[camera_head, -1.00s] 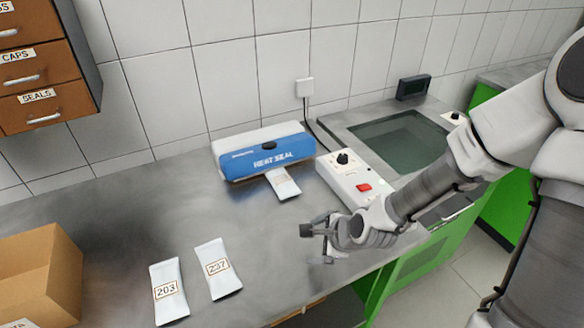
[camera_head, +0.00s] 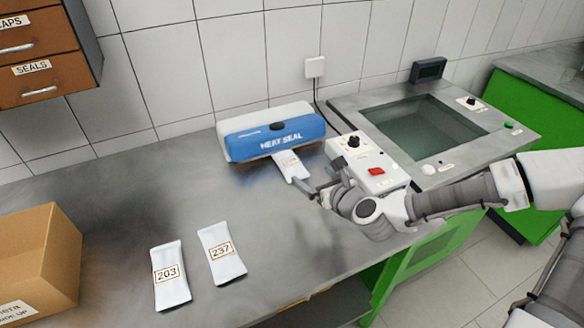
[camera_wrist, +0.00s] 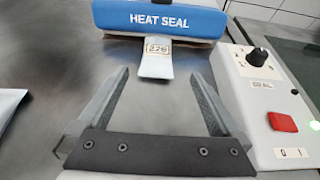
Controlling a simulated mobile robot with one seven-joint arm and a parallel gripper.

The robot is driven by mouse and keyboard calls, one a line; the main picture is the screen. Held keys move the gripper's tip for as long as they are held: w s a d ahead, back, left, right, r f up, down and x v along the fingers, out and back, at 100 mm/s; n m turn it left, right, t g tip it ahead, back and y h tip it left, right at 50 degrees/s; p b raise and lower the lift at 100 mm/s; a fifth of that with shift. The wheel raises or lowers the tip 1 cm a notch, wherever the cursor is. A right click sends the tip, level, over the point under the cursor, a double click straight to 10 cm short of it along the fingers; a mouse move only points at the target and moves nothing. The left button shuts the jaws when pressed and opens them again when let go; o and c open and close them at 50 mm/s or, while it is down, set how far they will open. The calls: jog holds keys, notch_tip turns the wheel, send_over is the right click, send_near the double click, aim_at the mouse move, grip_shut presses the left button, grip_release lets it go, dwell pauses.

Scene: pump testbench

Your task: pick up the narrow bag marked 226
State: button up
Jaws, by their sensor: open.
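The narrow bag marked 226 (camera_wrist: 156,58) sticks out from under the front of the blue heat sealer (camera_wrist: 165,20) in the wrist view. It also shows in the head view (camera_head: 291,167), where its label is too small to read. My gripper (camera_wrist: 155,82) is open, its two fingers pointing toward the bag. The bag's free end lies ahead of the gap between the fingertips, with nothing held. In the head view my gripper (camera_head: 307,192) is just in front of the bag's lower end, low over the bench.
Bags marked 203 (camera_head: 170,276) and 237 (camera_head: 222,254) lie on the steel bench at left. A control box (camera_head: 366,168) with a black knob and red button stands close right of my gripper. A cardboard box (camera_head: 50,258) sits far left. The bench between is clear.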

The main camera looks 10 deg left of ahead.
aim_at(292, 165)
jog(key=x, duration=0.7)
jog(key=shift+w+a+f, duration=0.2)
jog(key=shift+a+f, duration=0.05)
jog(key=shift+f, duration=0.05)
jog(key=shift+f+b+x, duration=0.15)
jog(key=shift+b+x, duration=0.1)
jog(key=shift+x, duration=1.1)
jog(key=shift+f+b+x, duration=0.15)
jog(key=shift+b+x, duration=0.05)
jog(key=shift+x, duration=1.1)
jog(key=shift+s, duration=0.2)
jog(key=c, duration=1.3)
jog(key=shift+c, duration=1.3)
jog(key=shift+r, duration=0.15)
